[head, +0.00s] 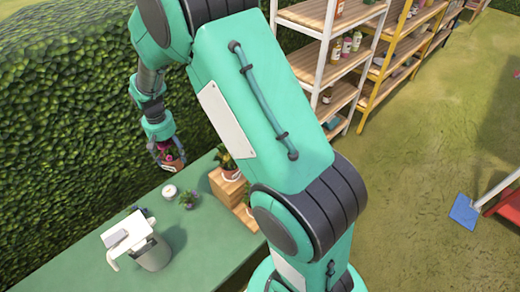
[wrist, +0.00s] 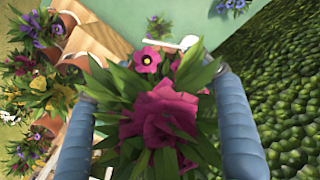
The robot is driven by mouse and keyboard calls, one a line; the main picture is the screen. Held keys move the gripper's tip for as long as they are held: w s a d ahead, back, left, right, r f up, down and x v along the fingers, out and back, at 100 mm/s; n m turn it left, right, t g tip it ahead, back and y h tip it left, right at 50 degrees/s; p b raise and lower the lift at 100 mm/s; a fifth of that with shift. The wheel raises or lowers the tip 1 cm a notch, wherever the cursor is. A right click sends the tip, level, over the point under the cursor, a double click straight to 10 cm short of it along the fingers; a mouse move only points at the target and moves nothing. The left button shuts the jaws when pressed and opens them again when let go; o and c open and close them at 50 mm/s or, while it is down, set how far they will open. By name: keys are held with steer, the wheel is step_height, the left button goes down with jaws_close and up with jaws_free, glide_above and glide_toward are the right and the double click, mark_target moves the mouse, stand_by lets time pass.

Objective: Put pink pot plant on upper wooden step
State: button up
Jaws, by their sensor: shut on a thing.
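The pink pot plant (head: 174,155) is held in my gripper (head: 167,160), above the far left part of the green table. In the wrist view its deep pink flowers and green leaves (wrist: 160,112) fill the space between the two blue-grey fingers (wrist: 160,85). Its pot is mostly hidden by the leaves in that view. The wooden steps (head: 221,187) stand on the table to the right of my gripper, partly behind my arm. A potted plant (head: 228,163) stands on the upper step. The steps also show at the upper left of the wrist view (wrist: 92,38).
A purple-flowered plant (head: 188,198) and a small white round item (head: 169,191) are on the table near the steps. A grey watering can (head: 152,254) stands nearer. A hedge (head: 60,120) borders the table's left side. Shelves (head: 335,55) stand beyond.

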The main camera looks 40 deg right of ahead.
steer(key=s+d+f+m, duration=0.2)
steer(key=s+d+m, duration=0.4)
steer(key=s+d, duration=1.85)
steer(key=shift+m, duration=0.3)
steer(key=f, duration=0.4)
steer(key=shift+s+a+f+p, duration=0.2)
steer(key=shift+a+f+p, duration=0.1)
steer(key=shift+f, duration=0.1)
steer(key=shift+d, duration=0.1)
steer(key=w+d+f, duration=0.1)
steer(key=w+d, duration=0.7)
steer(key=w, duration=0.5)
steer(key=shift+w+f, duration=0.25)
steer(key=shift+w, duration=0.15)
steer(key=shift+d, duration=0.1)
steer(key=shift+f, duration=1.75)
